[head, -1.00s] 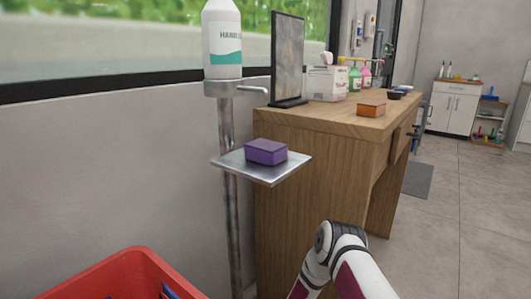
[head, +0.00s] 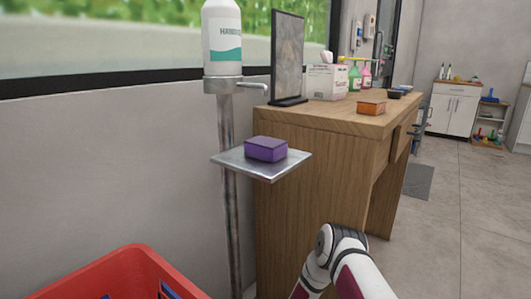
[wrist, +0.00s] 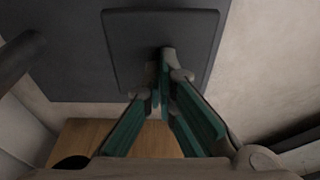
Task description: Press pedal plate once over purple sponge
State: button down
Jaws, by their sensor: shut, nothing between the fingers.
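The purple sponge (head: 266,149) lies on the small metal tray (head: 232,161) of a dispenser stand (head: 227,130) in the head view. A white hand-soap bottle (head: 221,38) sits at the top of that stand, its spout (head: 253,86) pointing right above the tray. In the wrist view a dark square plate with rounded corners, seemingly the pedal plate (wrist: 125,35), lies beyond my gripper (wrist: 163,72). My gripper is shut and empty, its tips overlapping the plate's near part in the picture. Whether they touch it I cannot tell. The head view shows neither plate nor gripper.
A red crate (head: 126,262) stands at lower left in the head view. A wooden counter (head: 310,165) stands right of the stand, with an orange block (head: 371,107) on top. In the wrist view a pole (wrist: 17,55) is at left. Open floor (head: 480,215) lies at right.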

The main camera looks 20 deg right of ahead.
jog(key=shift+f+b, duration=0.35)
jog(key=shift+f, duration=1.1)
jog(key=shift+r+p, duration=1.1)
jog(key=shift+r, duration=1)
jog(key=shift+r, duration=0.1)
notch_tip(320, 180, up, 6)
jog(key=p, duration=0.3)
jog(key=shift+p, duration=0.35)
jog(key=shift+s, duration=0.1)
